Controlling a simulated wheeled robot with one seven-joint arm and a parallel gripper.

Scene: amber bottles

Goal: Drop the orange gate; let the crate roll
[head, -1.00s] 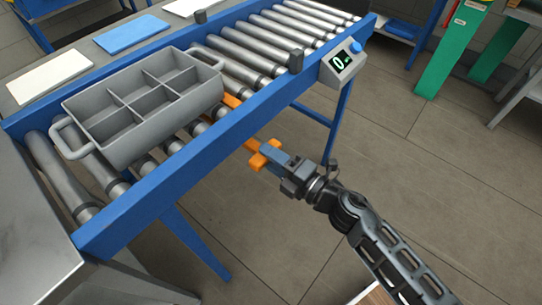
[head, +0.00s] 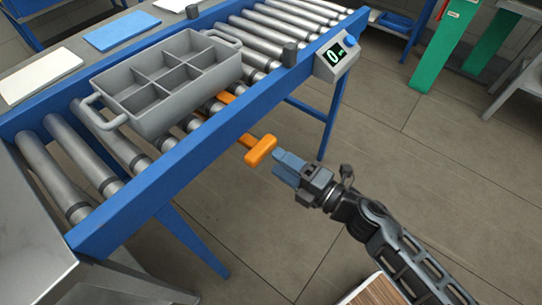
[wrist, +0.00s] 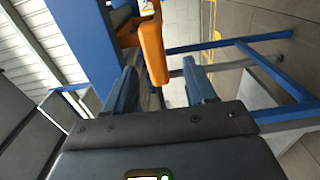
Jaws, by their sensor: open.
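The grey crate (head: 172,88), with several compartments and a handle at each end, sits upright on the conveyor rollers. The orange gate (head: 226,97) shows low among the rollers at the crate's near side; its far part is hidden by the crate. Its orange handle (head: 260,150) sticks out past the blue near rail.
The blue-railed conveyor (head: 160,178) has bare rollers (head: 275,28) beyond the crate and at the near left.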

